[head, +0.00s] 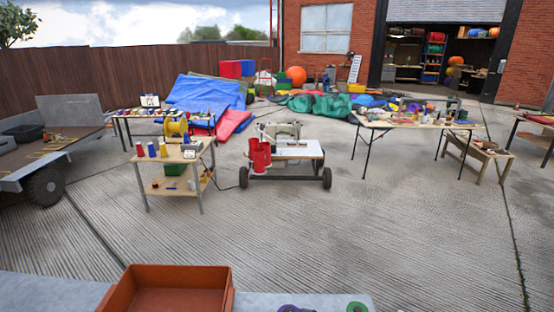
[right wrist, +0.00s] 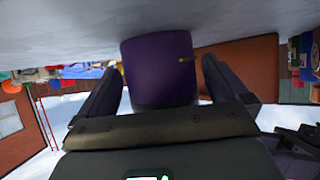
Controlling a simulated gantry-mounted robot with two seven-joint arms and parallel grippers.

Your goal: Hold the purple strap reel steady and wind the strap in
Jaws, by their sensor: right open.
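In the right wrist view a purple cylinder (right wrist: 160,75), apparently the strap reel, sits between the two dark fingers of my right gripper (right wrist: 162,66). The gripper is open, and a gap shows on each side of it. A small yellow piece shows on its right side. In the head view only the top of a purple ring-shaped thing (head: 292,308) shows at the bottom edge; the rest is cut off. I cannot make out the strap. My left gripper is in neither view.
A grey-blue worktop (head: 60,290) runs along the bottom of the head view. An orange-brown tray (head: 172,268) stands on it, left of the purple thing. A green ring-shaped thing (head: 357,307) lies to its right. Beyond is open concrete with a sewing-machine cart (head: 300,150) and tables.

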